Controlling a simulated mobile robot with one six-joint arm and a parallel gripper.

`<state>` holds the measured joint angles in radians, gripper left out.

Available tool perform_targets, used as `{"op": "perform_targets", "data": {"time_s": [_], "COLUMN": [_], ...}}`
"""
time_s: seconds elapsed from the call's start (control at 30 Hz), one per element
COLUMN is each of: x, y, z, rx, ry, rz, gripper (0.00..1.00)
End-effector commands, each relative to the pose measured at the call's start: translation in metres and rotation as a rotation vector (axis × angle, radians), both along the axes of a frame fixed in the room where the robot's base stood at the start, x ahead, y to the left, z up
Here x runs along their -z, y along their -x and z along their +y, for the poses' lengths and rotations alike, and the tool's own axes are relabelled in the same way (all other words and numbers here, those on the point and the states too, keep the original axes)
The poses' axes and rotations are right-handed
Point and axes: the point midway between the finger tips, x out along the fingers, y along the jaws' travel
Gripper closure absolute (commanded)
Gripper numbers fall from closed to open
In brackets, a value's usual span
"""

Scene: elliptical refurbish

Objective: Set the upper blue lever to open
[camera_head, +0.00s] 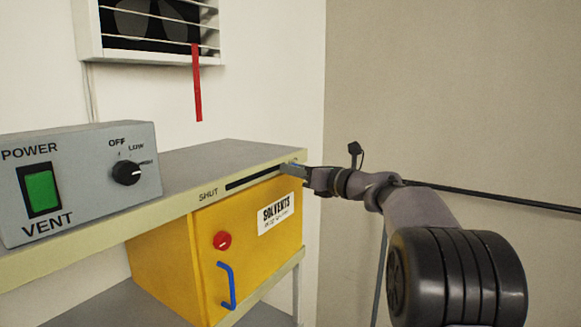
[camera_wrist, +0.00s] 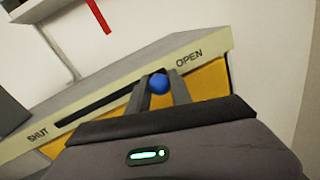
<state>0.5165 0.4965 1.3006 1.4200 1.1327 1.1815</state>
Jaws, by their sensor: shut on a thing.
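The upper blue lever (camera_wrist: 159,84) shows in the wrist view as a round blue knob between my two fingers. It stands at the OPEN end of a dark slot (camera_wrist: 100,101) in the shelf's front edge; SHUT is printed at the other end. My gripper (camera_wrist: 163,86) is shut on the knob. In the head view, my gripper (camera_head: 291,170) reaches the right end of the slot from the right, and only a trace of blue shows there. The lever's stem is hidden.
Below the shelf (camera_head: 243,150) is a yellow SOLVENTS cabinet (camera_head: 175,255) with a red knob (camera_head: 222,240) and a lower blue handle (camera_head: 227,287). A grey VENT box (camera_head: 85,165) stands on the shelf at left. A red strip (camera_head: 197,85) hangs from the vent fan (camera_head: 150,28).

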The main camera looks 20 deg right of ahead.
Motion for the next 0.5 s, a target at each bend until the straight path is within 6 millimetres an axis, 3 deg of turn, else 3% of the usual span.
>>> {"op": "perform_targets", "data": {"time_s": [0.2, 0.23, 0.3, 0.33, 0.5], "x": [-0.0026, -0.0027, -0.0026, -0.0025, -0.0018], "y": [0.0003, 0.0003, 0.0003, 0.0004, 0.0003], "z": [-0.0006, -0.0006, -0.0005, -0.0004, -0.0001], "rx": [0.002, 0.002, 0.002, 0.002, 0.002], "ry": [0.0, 0.0, 0.0, 0.0, 0.0], "rz": [-0.005, -0.005, -0.005, -0.005, -0.003], "gripper": [1.0, 0.7, 0.56, 0.52, 0.52]}}
